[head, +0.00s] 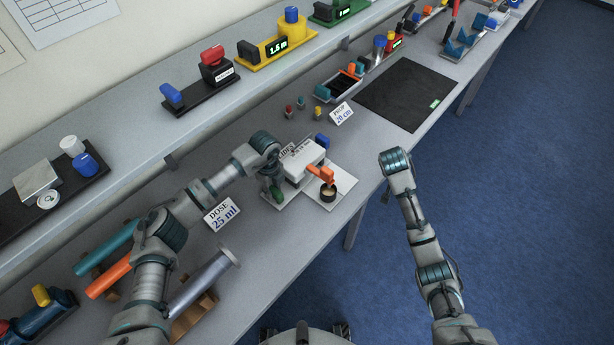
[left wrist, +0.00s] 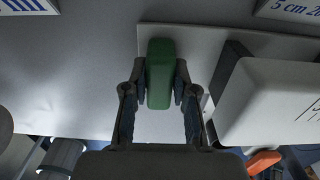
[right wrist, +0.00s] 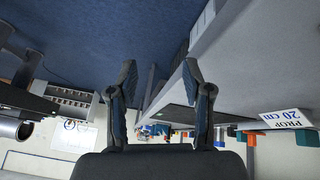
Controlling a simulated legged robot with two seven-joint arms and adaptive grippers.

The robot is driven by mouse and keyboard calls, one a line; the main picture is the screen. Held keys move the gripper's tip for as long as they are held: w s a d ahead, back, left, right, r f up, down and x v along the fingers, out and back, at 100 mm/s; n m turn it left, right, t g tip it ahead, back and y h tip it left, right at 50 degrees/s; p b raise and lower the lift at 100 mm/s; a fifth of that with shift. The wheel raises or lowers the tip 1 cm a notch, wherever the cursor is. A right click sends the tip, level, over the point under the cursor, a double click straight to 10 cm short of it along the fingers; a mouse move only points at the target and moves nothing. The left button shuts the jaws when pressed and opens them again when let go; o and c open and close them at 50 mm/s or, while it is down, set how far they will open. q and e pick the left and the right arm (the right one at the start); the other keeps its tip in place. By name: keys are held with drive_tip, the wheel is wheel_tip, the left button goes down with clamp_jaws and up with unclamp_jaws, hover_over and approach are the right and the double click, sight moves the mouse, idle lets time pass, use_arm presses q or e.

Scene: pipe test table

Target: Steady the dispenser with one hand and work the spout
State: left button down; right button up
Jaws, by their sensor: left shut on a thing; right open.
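The dispenser (head: 298,163) is a white box on a white base plate on the table, and part of it shows at the right of the left wrist view (left wrist: 272,100). An orange spout (head: 322,174) sticks out of its front above a small dark cup (head: 327,192) with tan contents. My left gripper (left wrist: 160,88) is shut on a green upright handle (left wrist: 160,65) beside the dispenser; the handle's lower part shows in the head view (head: 277,194). My right gripper (right wrist: 160,85) is open and empty, out past the table's front edge over the floor.
A "DOSE 25 ml" card (head: 222,213) stands left of the dispenser. A "PROP 20 cm" card (head: 341,114) and a black mat (head: 408,93) lie behind it to the right. A blue block (head: 322,141) sits at the dispenser's far side. Coloured tubes (head: 108,277) lie at the left.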

drive_tip(key=w+a+r+n+t+y, duration=0.1)
drive_tip(key=w+a+r+n+y, duration=0.2)
drive_tip(key=a+r, duration=0.45)
drive_tip(key=n+g+y, duration=0.2)
drive_tip(key=n+y, duration=0.3)
drive_tip(key=n, duration=0.7)
approach(327, 167)
drive_tip(key=x, duration=0.7)
drive_tip(key=s+x, duration=0.1)
drive_tip(key=x, duration=0.2)
drive_tip(key=shift+a+f, duration=0.3)
drive_tip(key=shift+a, duration=0.2)
clamp_jaws()
drive_tip(key=shift+w+d+n+g, duration=0.25)
drive_tip(key=shift+w+n, duration=0.15)
drive_tip(key=shift+n, duration=0.5)
drive_tip(key=shift+w+d+n+g, duration=0.25)
drive_tip(key=shift+w+n, duration=0.15)
drive_tip(key=shift+n, duration=0.5)
drive_tip(key=shift+w, duration=0.1)
